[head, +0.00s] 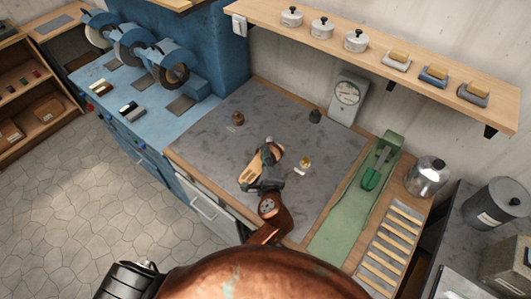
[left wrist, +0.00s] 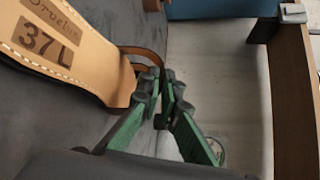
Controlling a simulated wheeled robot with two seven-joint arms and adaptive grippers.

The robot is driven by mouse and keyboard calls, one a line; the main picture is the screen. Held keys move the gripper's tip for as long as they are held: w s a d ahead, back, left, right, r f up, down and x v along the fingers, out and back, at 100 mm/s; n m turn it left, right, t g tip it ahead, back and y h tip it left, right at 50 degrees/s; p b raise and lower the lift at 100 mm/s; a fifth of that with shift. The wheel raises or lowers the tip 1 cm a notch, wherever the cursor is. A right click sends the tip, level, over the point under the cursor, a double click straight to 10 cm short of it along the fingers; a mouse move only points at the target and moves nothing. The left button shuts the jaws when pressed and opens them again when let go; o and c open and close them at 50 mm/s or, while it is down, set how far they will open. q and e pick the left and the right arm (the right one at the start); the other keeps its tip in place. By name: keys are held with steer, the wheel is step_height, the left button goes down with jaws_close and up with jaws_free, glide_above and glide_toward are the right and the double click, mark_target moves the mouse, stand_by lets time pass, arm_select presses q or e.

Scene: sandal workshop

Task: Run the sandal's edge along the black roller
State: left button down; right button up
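The tan sandal (head: 258,165) is over the grey mat on the workbench. In the left wrist view the sandal (left wrist: 75,50) shows its insole stamped 37 L, with a brown strap at its side. My left gripper (head: 266,182) is at the sandal's near side. In the left wrist view the green fingers of the left gripper (left wrist: 164,80) are close together at the strap and appear shut on it; the exact contact is partly hidden. The black roller (head: 176,74) appears to be the nearest dark wheel on the blue machine, well left of the sandal. My right gripper is not in view.
The blue machine (head: 90,75) bears several wheels at the back left. A small brown pot (head: 238,118), a dark weight (head: 315,116) and a small yellow-topped item (head: 305,162) stand on the grey mat (head: 215,150). A scale (head: 347,95) stands behind.

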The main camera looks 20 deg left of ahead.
arm_select(q)
steer(key=shift+w+a, duration=0.1)
steer(key=shift+a, duration=0.15)
stand_by(0.6)
steer(key=shift+w+d, duration=0.1)
steer(key=shift+d, duration=0.1)
stand_by(0.4)
steer(key=shift+w+d, duration=0.35)
steer(key=shift+d, duration=0.1)
steer(key=shift+w+d+f, duration=0.1)
steer(key=shift+d, duration=0.05)
steer(key=shift+w+d, duration=0.1)
steer(key=shift+w, duration=0.05)
stand_by(1.5)
steer(key=shift+w+d, duration=0.4)
steer(key=shift+w, duration=0.1)
steer(key=shift+w+d, duration=0.15)
steer(key=shift+w, duration=0.05)
steer(key=shift+w+d, duration=0.15)
steer(key=shift+w, duration=0.15)
steer(key=shift+w+d, duration=0.2)
stand_by(0.5)
